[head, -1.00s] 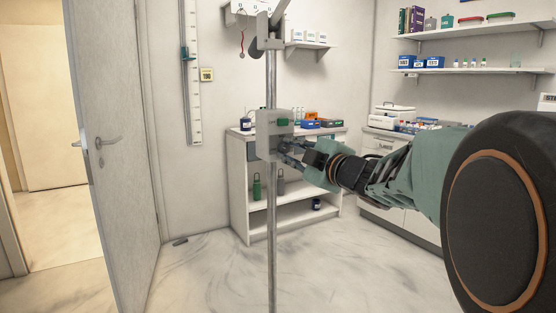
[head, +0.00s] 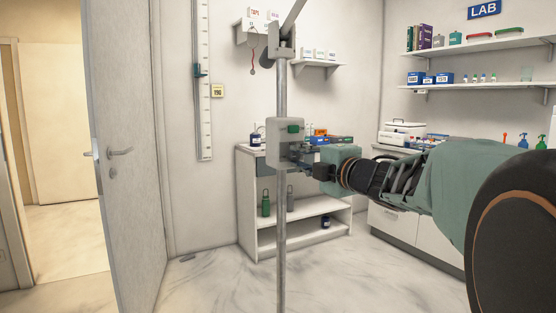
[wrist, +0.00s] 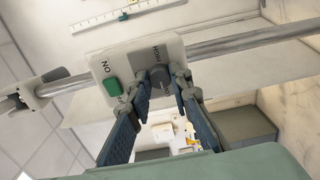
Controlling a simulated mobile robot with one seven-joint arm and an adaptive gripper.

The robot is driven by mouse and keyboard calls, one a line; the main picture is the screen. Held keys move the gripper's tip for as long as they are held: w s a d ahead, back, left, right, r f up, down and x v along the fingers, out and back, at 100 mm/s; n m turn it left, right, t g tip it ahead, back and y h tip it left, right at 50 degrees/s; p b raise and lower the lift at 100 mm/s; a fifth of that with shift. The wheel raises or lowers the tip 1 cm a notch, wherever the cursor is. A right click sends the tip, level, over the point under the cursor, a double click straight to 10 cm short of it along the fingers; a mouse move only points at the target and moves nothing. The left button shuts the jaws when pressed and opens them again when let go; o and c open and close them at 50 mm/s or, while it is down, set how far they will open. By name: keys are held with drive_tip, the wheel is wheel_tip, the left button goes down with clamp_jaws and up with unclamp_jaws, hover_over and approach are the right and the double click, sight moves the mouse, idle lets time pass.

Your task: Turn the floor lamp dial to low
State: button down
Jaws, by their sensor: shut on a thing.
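The floor lamp's control box (head: 287,130) is a pale block on an upright metal pole (head: 281,215). A label near the right finger is mostly covered. In the head view, my gripper (head: 300,157) reaches the box from the right, and the dial is hidden.
An open door (head: 130,200) stands at the left. A white shelf unit (head: 246,215) with bottles and boxes stands behind the pole, and a counter (head: 400,222) is at the right. Bare floor (head: 210,275) lies around the pole.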

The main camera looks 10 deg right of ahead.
drive_tip(key=c, duration=1.7)
unclamp_jaws()
drive_tip(key=shift+c, duration=0.2)
drive_tip(key=shift+r+m, duration=0.1)
drive_tip(key=shift+m, duration=0.2)
